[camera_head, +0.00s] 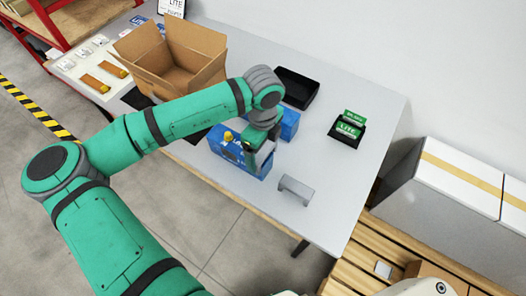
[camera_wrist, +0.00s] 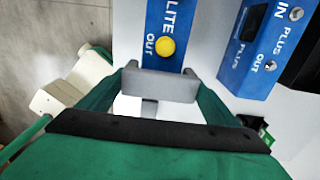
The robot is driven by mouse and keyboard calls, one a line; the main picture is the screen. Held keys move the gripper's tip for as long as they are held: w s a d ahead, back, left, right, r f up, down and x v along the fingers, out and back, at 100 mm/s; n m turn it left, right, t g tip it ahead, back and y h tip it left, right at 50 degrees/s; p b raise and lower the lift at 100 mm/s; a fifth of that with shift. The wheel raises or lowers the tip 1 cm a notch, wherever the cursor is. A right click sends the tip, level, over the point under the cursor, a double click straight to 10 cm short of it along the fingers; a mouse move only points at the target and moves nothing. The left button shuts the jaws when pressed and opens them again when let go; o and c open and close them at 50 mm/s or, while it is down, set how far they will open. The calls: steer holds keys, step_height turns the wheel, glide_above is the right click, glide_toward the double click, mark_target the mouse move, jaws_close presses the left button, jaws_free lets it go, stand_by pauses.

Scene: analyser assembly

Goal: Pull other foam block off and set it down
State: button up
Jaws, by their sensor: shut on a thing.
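My gripper (camera_head: 262,150) is shut on a grey foam block at the right end of the blue LITE analyser (camera_head: 228,153). In the wrist view the held foam block (camera_wrist: 163,88) lies across between the fingertips (camera_wrist: 160,78), against or very close to the analyser's end (camera_wrist: 165,18); I cannot tell whether they still touch. A yellow knob (camera_wrist: 165,47) shows on the analyser just beyond the foam. Another grey foam block (camera_head: 296,190) lies on the table to the right of the gripper, apart from the analyser. My gripper partly hides the held block in the head view.
A second blue analyser (camera_head: 289,123), marked PLUS in the wrist view (camera_wrist: 262,50), stands behind. An open cardboard box (camera_head: 175,60), a black tray (camera_head: 297,87) and a black holder with green LITE cards (camera_head: 347,133) are on the table (camera_head: 335,190). The right front tabletop is mostly free.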

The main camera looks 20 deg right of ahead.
mark_target(263, 149)
steer(key=shift+r, duration=2.7)
